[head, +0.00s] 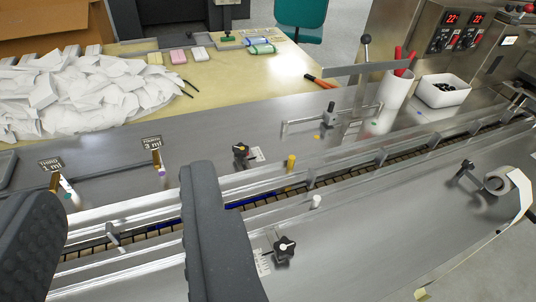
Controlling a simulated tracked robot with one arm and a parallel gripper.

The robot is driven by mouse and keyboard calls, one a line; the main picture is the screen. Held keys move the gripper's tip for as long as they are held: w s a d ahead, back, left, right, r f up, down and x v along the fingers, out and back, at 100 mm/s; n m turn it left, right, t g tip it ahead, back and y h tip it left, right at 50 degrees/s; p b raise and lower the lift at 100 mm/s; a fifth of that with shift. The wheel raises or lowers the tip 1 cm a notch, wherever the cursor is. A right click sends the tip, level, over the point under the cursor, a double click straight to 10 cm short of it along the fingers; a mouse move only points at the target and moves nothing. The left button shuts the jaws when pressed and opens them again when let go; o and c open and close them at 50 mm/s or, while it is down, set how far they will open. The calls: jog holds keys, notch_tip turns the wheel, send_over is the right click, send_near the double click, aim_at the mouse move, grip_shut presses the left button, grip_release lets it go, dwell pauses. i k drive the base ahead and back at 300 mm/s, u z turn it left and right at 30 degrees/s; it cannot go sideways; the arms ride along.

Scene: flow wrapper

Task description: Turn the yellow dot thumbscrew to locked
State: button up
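The yellow dot thumbscrew (241,151) is a black knob with a yellow dot on top. It stands on the steel deck behind the guide rails, with a small white label (257,155) at its right. Its exact angle against the label is too small to read. My gripper (122,215) is open and empty, its two dark padded fingers wide apart in the left foreground. The knob shows just beyond and right of the right finger, apart from it. A second black thumbscrew (285,248) with a pale dot sits on the near side, beside another label.
Guide rails (345,168) and a conveyor channel run across the deck. A yellow post (291,162) and a white post (316,202) stand near the rails. White packets (85,92) are heaped at back left. A film roll (500,182) is at right.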

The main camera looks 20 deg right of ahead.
aim_at(240, 150)
jog(key=u, duration=0.2)
jog(key=i, duration=0.85)
jog(key=z, duration=0.1)
